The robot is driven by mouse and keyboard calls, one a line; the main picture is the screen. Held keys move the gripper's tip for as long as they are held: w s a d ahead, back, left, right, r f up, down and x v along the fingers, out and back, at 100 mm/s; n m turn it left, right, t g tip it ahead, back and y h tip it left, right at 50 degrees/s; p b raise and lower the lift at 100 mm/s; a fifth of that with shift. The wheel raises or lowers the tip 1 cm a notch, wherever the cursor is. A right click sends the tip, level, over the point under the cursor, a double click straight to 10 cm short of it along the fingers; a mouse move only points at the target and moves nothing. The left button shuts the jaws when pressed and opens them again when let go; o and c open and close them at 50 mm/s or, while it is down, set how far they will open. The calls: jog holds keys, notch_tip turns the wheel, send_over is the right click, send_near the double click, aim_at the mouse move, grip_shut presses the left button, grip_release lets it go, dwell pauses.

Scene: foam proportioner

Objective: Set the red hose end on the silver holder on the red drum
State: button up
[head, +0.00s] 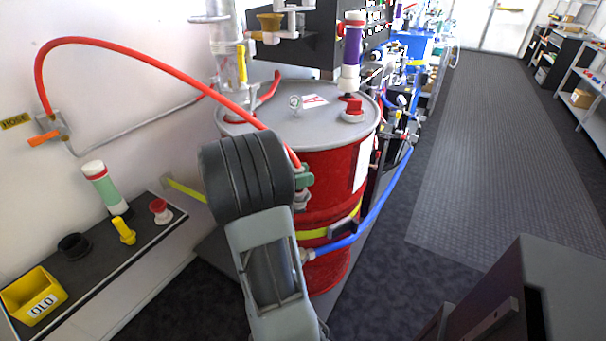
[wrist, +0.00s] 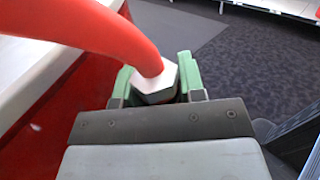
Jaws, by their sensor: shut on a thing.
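The red hose (head: 150,62) arcs from the wall at left, over the drum, down to my gripper (head: 304,178). My gripper's green fingers are shut on the hose end, by its silver hex nut, at the near side of the red drum (head: 325,170). The wrist view shows the nut (wrist: 156,82) between the green fingers (wrist: 157,88), with the red hose rising to the upper left. A small grey-silver part (head: 301,201) shows just below the fingers; I cannot tell whether it is the holder or the hose fitting. A small silver fitting (head: 295,103) stands on the drum lid.
A red cap (head: 352,106) and a purple-banded tube (head: 352,45) are on the drum's right side. A blue hose (head: 375,210) joins the drum's front. A shelf at left holds a yellow bin (head: 33,297) and small parts. The aisle floor (head: 480,150) is clear.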

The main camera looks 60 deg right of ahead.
jog(key=shift+f+b, duration=0.3)
jog(key=shift+f, duration=0.25)
jog(key=o, duration=0.8)
jog(key=shift+p+v, duration=1.25)
jog(key=shift+v, duration=4.3)
